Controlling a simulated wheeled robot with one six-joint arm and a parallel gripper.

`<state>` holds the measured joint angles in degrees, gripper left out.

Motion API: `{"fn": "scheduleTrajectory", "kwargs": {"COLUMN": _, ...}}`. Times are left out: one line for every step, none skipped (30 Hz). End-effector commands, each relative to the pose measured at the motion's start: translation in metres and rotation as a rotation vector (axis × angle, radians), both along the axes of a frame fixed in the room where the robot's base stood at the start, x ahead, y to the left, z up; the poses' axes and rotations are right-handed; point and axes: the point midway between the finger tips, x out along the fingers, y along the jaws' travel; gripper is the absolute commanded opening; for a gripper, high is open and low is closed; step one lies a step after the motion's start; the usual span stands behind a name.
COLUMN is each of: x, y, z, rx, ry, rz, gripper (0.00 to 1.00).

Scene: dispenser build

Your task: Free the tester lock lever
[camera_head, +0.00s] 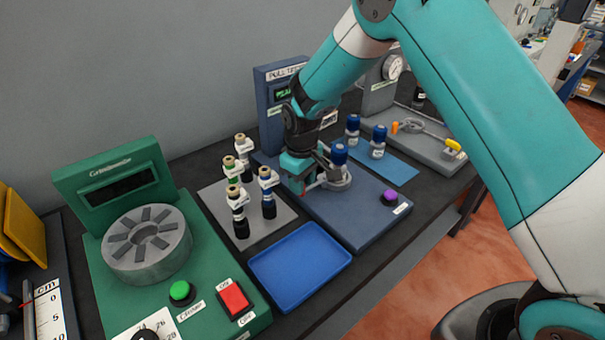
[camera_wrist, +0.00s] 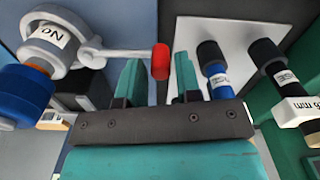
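The pull tester (camera_head: 350,215) is a blue machine with a label and small display on its upright back. A grey round clamp (camera_head: 340,181) on its base holds a blue-capped part (camera_head: 339,153); in the wrist view this blue part (camera_wrist: 25,95) is at the left. The grey lock lever (camera_wrist: 120,53) runs right from the clamp (camera_wrist: 55,45) to a red tip (camera_wrist: 160,62). My gripper (camera_wrist: 159,72) is open, with one finger on each side of the red tip. Whether a finger touches it, I cannot tell. In the head view my gripper (camera_head: 311,181) partly hides the lever.
Several dark and blue parts stand on a grey plate (camera_head: 213,192) left of my gripper. A blue tray (camera_head: 300,268) lies empty in front. A purple button (camera_head: 390,197) is on the tester's base. Two blue-capped parts stand on a blue mat (camera_head: 398,174) behind.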

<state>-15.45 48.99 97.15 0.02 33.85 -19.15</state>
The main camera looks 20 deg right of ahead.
Motion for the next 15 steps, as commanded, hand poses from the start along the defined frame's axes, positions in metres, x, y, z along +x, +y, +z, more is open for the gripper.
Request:
{"fn": "scheduleTrajectory", "kwargs": {"x": 0.0, "y": 0.0, "z": 0.002, "rx": 0.001, "ry": -0.001, "rz": 0.0, "gripper": 0.32}}
{"fn": "scheduleTrajectory", "kwargs": {"x": 0.0, "y": 0.0, "z": 0.004, "rx": 0.001, "ry": -0.002, "rz": 0.0, "gripper": 0.32}}
{"fn": "scheduleTrajectory", "kwargs": {"x": 0.001, "y": 0.0, "z": 0.008, "rx": 0.0, "ry": -0.002, "rz": 0.0, "gripper": 0.32}}
{"fn": "scheduleTrajectory", "kwargs": {"x": 0.001, "y": 0.0, "z": 0.012, "rx": 0.001, "ry": -0.003, "rz": 0.0, "gripper": 0.32}}
{"fn": "scheduleTrajectory", "kwargs": {"x": 0.001, "y": 0.001, "z": 0.016, "rx": 0.001, "ry": -0.004, "rz": 0.0, "gripper": 0.32}}
{"fn": "scheduleTrajectory", "kwargs": {"x": 0.001, "y": 0.0, "z": 0.024, "rx": 0.002, "ry": -0.005, "rz": 0.0, "gripper": 0.32}}
{"fn": "scheduleTrajectory", "kwargs": {"x": 0.001, "y": 0.0, "z": 0.03, "rx": 0.002, "ry": -0.006, "rz": 0.0, "gripper": 0.32}}
{"fn": "scheduleTrajectory", "kwargs": {"x": 0.001, "y": 0.0, "z": 0.037, "rx": 0.002, "ry": -0.006, "rz": 0.0, "gripper": 0.32}}
{"fn": "scheduleTrajectory", "kwargs": {"x": 0.002, "y": 0.0, "z": 0.046, "rx": 0.002, "ry": -0.007, "rz": 0.0, "gripper": 0.32}}
{"fn": "scheduleTrajectory", "kwargs": {"x": 0.001, "y": 0.0, "z": 0.054, "rx": 0.002, "ry": -0.007, "rz": 0.0, "gripper": 0.32}}
{"fn": "scheduleTrajectory", "kwargs": {"x": 0.001, "y": 0.0, "z": 0.062, "rx": 0.002, "ry": -0.007, "rz": 0.0, "gripper": 0.32}}
{"fn": "scheduleTrajectory", "kwargs": {"x": 0.001, "y": 0.0, "z": 0.073, "rx": 0.002, "ry": -0.007, "rz": 0.0, "gripper": 0.32}}
{"fn": "scheduleTrajectory", "kwargs": {"x": 0.001, "y": 0.0, "z": 0.081, "rx": 0.002, "ry": -0.007, "rz": 0.0, "gripper": 0.32}}
{"fn": "scheduleTrajectory", "kwargs": {"x": 0.001, "y": 0.0, "z": 0.088, "rx": 0.002, "ry": -0.006, "rz": 0.0, "gripper": 0.32}}
{"fn": "scheduleTrajectory", "kwargs": {"x": 0.001, "y": 0.0, "z": 0.099, "rx": 0.002, "ry": -0.007, "rz": 0.0, "gripper": 0.32}}
